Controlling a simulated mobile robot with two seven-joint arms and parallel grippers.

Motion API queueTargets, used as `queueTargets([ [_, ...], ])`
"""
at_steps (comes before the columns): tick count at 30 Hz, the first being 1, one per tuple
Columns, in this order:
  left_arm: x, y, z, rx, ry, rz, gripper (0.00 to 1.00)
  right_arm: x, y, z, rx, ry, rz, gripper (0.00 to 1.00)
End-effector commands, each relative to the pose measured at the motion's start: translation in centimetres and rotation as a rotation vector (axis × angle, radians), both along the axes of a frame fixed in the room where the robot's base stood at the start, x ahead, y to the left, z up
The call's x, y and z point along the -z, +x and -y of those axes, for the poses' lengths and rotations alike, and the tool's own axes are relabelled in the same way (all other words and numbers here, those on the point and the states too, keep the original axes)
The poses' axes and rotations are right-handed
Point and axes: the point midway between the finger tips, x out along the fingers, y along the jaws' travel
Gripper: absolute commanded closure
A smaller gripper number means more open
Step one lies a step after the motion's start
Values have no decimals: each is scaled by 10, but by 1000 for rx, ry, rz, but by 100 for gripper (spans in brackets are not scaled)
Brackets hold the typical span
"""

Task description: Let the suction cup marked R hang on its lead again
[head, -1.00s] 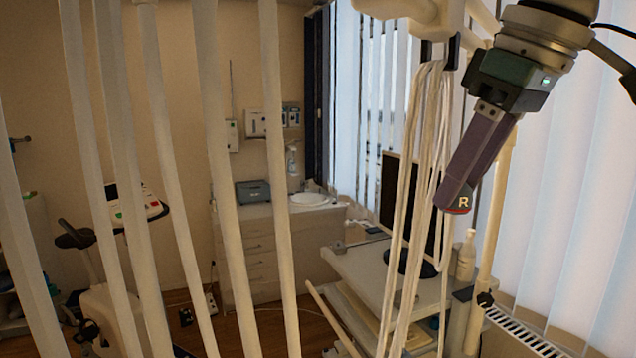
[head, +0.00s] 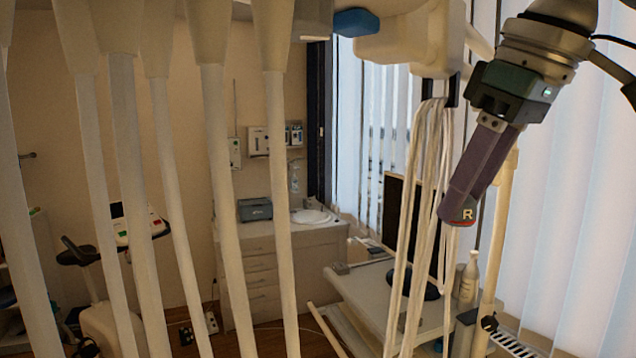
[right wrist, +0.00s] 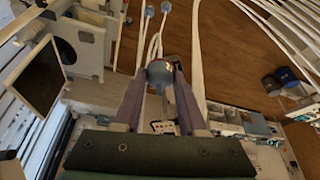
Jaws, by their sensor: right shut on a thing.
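The suction cup marked R (head: 462,214) has a dark grey and red body with a white R. It sits at the tips of my right gripper (head: 455,208), whose purple fingers slant down to the left. In the right wrist view the rounded grey cup (right wrist: 162,72) is between the two fingertips of the right gripper (right wrist: 161,85). White leads (head: 422,190) hang in a bundle just left of the gripper in the head view. In the right wrist view a white lead (right wrist: 154,47) runs close to the cup; its attachment is unclear. My left gripper is not in view.
Several thick white tubes (head: 225,180) hang across the left foreground. A white trolley shelf (head: 385,290) carries a monitor and a bottle (head: 469,278) below the gripper. A pale pole (head: 497,225) stands close to the gripper's right. Two other round cups (right wrist: 150,12) (right wrist: 166,7) show in the right wrist view.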

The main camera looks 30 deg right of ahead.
Motion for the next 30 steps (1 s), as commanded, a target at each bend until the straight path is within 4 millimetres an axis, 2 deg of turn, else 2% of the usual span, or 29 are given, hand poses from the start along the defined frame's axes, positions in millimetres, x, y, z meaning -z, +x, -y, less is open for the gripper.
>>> queueTargets([
  [30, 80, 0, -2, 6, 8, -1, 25, 131, 0, 0, 0, 0, -2, 100],
])
